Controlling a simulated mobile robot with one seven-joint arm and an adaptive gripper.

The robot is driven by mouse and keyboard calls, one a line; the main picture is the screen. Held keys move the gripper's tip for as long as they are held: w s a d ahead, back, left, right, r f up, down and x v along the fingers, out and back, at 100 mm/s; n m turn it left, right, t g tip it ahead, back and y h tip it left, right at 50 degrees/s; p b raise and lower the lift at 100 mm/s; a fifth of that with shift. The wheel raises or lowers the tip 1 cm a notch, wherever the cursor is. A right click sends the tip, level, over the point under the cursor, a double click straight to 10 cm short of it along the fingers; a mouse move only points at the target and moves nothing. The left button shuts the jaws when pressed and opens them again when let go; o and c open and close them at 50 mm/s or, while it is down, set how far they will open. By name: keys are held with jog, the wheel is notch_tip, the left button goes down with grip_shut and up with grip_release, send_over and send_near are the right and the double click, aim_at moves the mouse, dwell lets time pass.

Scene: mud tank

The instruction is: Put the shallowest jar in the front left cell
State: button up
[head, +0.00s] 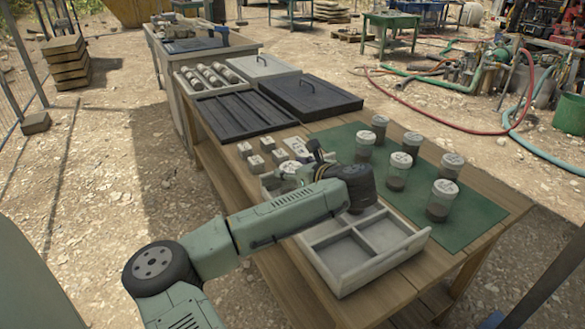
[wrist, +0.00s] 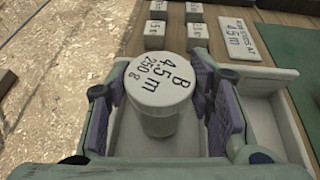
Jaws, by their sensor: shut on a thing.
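My gripper (wrist: 168,105) is shut on a jar (wrist: 160,90) in the wrist view. Its white lid reads "B 4.5 m 250 g". The jar is upright between the two purple-padded fingers; its lower part is hidden. In the head view my arm hides most of the gripper and the held jar. The pale divided tray (head: 384,267) stands at the table's near edge; the cells I can see are empty, and its left part is behind my arm. A tray wall (wrist: 290,122) shows right of the gripper in the wrist view.
Several lidded jars with dark contents, such as one jar (head: 441,200), stand on a green mat (head: 475,222). Small labelled blocks (head: 245,150) and a label card (wrist: 237,40) lie behind the tray. Dark ribbed panels (head: 235,120) lie farther back.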

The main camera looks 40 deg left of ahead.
jog(key=shift+f, duration=0.25)
jog(key=o, duration=1.4)
jog(key=shift+r, duration=0.1)
jog(key=shift+r, duration=0.15)
jog(key=shift+b+v, duration=0.35)
jog(key=shift+v, duration=5.7)
jog(key=shift+w, duration=0.1)
